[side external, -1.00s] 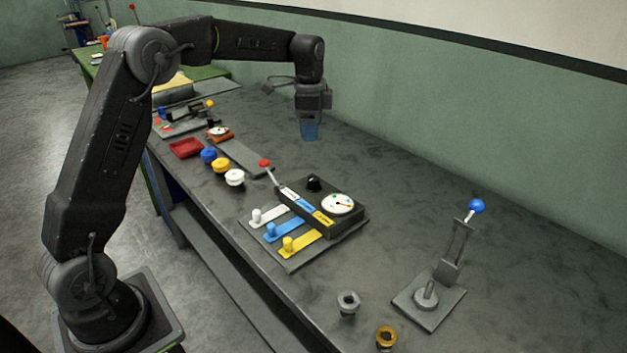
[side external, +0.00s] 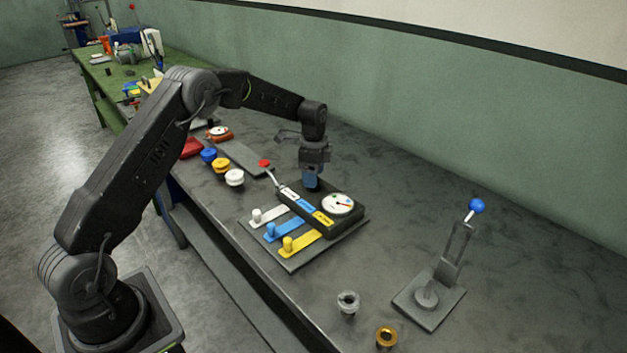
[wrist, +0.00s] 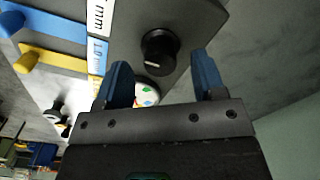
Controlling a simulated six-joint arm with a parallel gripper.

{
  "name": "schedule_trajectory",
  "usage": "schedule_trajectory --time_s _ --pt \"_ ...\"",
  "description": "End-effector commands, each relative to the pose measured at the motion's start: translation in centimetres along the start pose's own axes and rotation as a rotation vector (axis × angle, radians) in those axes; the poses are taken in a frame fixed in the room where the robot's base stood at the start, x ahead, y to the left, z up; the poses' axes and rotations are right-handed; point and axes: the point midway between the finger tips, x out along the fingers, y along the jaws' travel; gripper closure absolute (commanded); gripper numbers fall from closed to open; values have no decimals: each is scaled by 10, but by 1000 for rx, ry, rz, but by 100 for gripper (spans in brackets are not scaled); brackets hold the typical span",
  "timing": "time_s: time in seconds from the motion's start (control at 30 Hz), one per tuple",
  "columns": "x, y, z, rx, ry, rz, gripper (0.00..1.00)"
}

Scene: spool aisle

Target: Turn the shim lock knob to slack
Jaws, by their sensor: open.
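The shim lock knob (wrist: 160,50) is a round black knob with a pale pointer mark, on the dark control box (side external: 318,217). In the wrist view it lies ahead of and between the two blue fingers of my gripper (wrist: 165,82), which stand apart with nothing between them. In the side view my gripper (side external: 313,185) points down right over the knob's end of the box and hides the knob. I cannot tell whether the fingers touch it. The white dial (side external: 338,204) with a needle is on the same box and partly hidden in the wrist view.
White, blue and yellow sliders (side external: 283,232) lie in front of the box. A red-tipped lever (side external: 265,164) stands at its left end. Several coloured caps (side external: 221,168) sit farther left. A blue-balled lever (side external: 477,206) and two nuts (side external: 386,338) are at right. The bench behind the box is clear.

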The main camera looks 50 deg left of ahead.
Motion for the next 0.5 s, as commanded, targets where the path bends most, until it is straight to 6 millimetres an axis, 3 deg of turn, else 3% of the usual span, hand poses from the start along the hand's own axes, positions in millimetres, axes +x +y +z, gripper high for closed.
schedule_trajectory --time_s 0.2,0.5 --pt "20 0 0 0 0 0 37" --pt "23 0 0 0 0 -1 37"
